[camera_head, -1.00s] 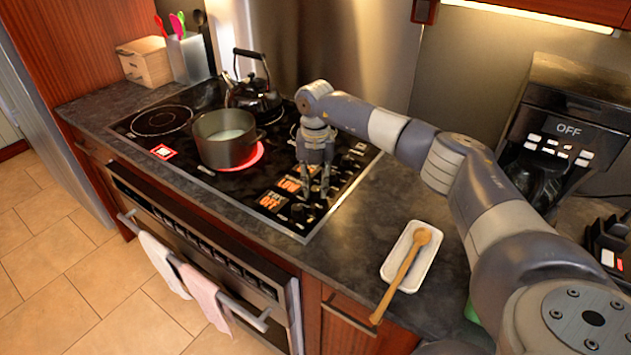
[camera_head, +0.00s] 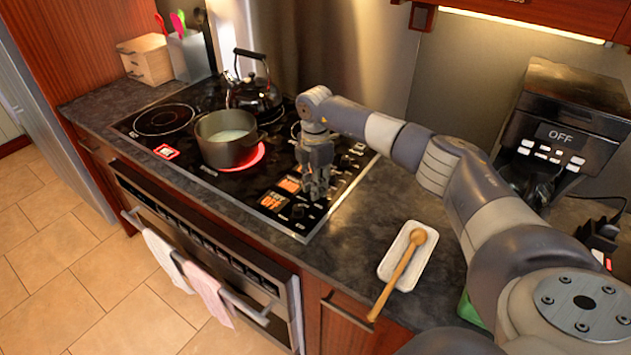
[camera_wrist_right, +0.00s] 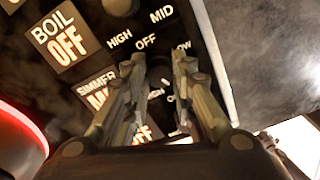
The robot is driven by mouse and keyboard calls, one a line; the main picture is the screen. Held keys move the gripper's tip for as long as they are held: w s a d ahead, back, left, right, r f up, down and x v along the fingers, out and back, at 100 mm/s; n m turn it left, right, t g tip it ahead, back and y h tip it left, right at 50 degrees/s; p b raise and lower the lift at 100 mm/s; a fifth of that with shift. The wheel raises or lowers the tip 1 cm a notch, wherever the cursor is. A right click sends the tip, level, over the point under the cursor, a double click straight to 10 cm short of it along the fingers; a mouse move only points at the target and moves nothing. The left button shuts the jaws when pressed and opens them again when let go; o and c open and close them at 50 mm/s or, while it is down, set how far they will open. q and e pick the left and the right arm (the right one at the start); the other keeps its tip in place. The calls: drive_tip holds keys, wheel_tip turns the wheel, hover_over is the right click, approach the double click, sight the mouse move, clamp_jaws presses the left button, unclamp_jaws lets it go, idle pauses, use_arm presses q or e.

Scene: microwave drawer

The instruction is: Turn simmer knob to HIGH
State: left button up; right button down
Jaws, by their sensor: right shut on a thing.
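My right gripper (camera_head: 315,192) points down over the front right control strip of the cooktop (camera_head: 240,195). In the right wrist view its two fingers (camera_wrist_right: 156,65) are closed around a dark knob (camera_wrist_right: 158,74), mostly hidden between them. The labels HIGH, OFF, MID and LOW are printed around the knobs. The orange SIMMER display (camera_wrist_right: 98,90) beside it shows a word starting with M, the rest covered by a finger. The BOIL display (camera_wrist_right: 65,35) reads OFF. My left gripper is not in view.
A pot (camera_head: 226,138) stands on a red glowing burner left of my gripper. A black kettle (camera_head: 255,93) stands behind it. A wooden spoon (camera_head: 400,270) lies on a white rest (camera_head: 415,262) on the right counter. A coffee maker (camera_head: 565,120) stands at the right.

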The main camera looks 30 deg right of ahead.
drive_tip(key=m+p, duration=0.1)
drive_tip(key=m, duration=0.1)
drive_tip(key=m+p, duration=0.1)
drive_tip(key=m, duration=0.2)
drive_tip(key=shift+r+m+p, duration=0.2)
drive_tip(key=shift+m+p, duration=0.1)
drive_tip(key=m+p, duration=0.2)
drive_tip(key=m, duration=0.2)
drive_tip(key=shift+f+m, duration=0.1)
drive_tip(key=shift+m, duration=0.3)
drive_tip(key=c, duration=1.3)
unclamp_jaws()
drive_tip(key=shift+c, duration=0.2)
drive_tip(key=shift+f, duration=0.1)
drive_tip(key=shift+r, duration=0.25)
wheel_tip(320, 180, up, 12)
drive_tip(key=shift+f, duration=0.2)
